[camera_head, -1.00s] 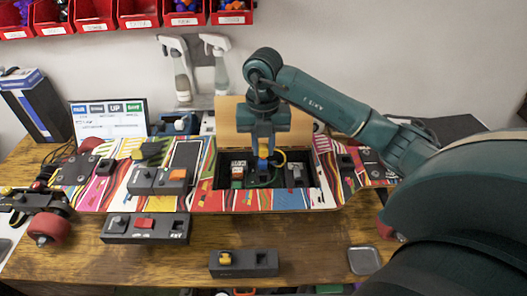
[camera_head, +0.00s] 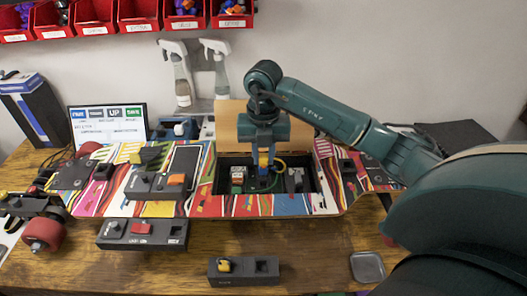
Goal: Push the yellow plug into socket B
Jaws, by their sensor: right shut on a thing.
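My right gripper (camera_head: 264,150) points straight down over the open dark compartment (camera_head: 222,180) in the colourful board. It is shut on the yellow plug (camera_head: 264,160), which shows as a small yellow piece between and below the fingers. A thin yellow-green wire loops from the plug to the right. The plug is over the middle of the compartment, above a dark part that is mostly hidden. I cannot tell whether it touches a socket, and no socket letter is readable. My left gripper is not in view.
Inside the compartment, a green-and-white connector (camera_head: 238,176) is on the left and a grey lever block (camera_head: 296,178) on the right. A raised wooden lid (camera_head: 228,128) stands behind. A dark block (camera_head: 243,271) with a yellow switch lies in front.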

